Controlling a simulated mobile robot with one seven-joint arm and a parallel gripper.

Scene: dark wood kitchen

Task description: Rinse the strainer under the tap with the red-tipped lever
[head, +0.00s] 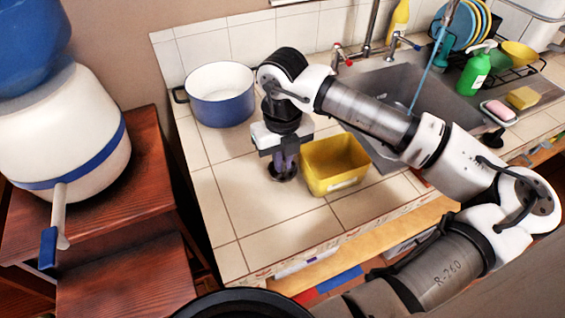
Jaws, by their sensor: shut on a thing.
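My gripper (284,160) points down over the tiled counter, left of the yellow tub. It is shut on a small dark round thing that looks like the strainer (283,174). The strainer is at or just above the tiles; I cannot tell if it touches them. The tap's red-tipped lever (339,52) is at the back, left of the tall metal pipe (370,28). A second lever with a blue tip (416,47) is to its right. A thin bluish stream (428,75) runs down into the sink (436,92). My arm hides part of the sink.
A yellow tub (335,165) stands right beside my gripper, between it and the sink. A blue pot (221,95) is behind on the left. A green bottle (474,75), sponges (522,98) and a dish rack (515,70) are at the right. The front-left counter is clear.

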